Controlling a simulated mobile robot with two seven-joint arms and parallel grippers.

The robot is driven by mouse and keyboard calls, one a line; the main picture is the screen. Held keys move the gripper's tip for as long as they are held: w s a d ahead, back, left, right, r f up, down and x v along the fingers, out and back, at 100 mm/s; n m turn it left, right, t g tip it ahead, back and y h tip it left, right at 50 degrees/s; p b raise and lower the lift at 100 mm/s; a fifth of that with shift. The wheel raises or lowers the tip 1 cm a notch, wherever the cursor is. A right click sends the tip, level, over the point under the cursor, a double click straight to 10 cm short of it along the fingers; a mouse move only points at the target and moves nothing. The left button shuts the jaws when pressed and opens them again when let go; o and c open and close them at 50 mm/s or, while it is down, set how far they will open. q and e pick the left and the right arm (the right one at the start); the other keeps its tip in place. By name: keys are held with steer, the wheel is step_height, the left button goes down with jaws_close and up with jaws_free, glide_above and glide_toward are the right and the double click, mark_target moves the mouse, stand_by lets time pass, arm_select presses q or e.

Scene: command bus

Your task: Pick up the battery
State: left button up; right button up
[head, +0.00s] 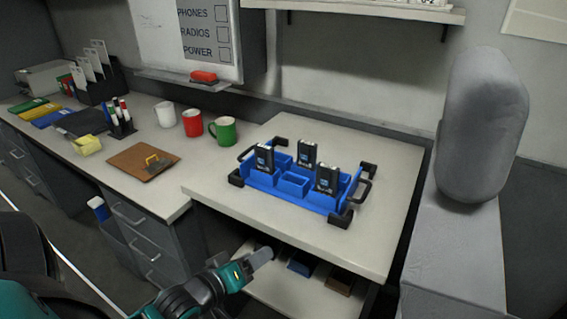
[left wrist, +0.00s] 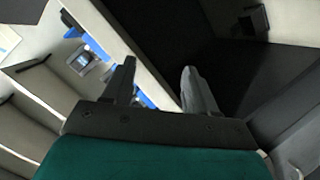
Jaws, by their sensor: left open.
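Three upright black batteries with blue labels stand in a blue tray (head: 290,209) on the white table: one at the left (head: 264,158), one at the back (head: 307,152) and one at the right (head: 327,179). My left gripper (head: 262,256) is low in front of the table's front edge, below the tabletop and apart from the tray. In the left wrist view its two fingers (left wrist: 157,78) are spread with nothing between them. Part of the blue tray shows past the fingers in that view. My right gripper is not in view.
A lower shelf (head: 285,290) with small dark and blue items lies under the tabletop. White, red and green mugs (head: 222,131) stand left of the tray, with a clipboard (head: 143,160) on the desk. A grey headrest-like cushion (head: 482,125) rises at the right.

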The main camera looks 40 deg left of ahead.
arm_select(q)
steer(key=w+a+r+n+t+y, duration=0.2)
steer(key=a+r+n+t, duration=0.2)
steer(key=a+r+n, duration=0.7)
steer(key=m, duration=0.1)
glide_toward(259, 157)
steer(key=shift+w+a+r, duration=0.1)
steer(key=shift+w, duration=0.5)
steer(key=shift+w+a+r, duration=0.15)
steer(key=shift+w, duration=0.45)
steer(key=shift+w+a+f+b, duration=0.15)
steer(key=shift+w+b, duration=0.3)
steer(key=shift+w, duration=2.2)
steer(key=c, duration=0.8)
steer(key=shift+c, duration=0.4)
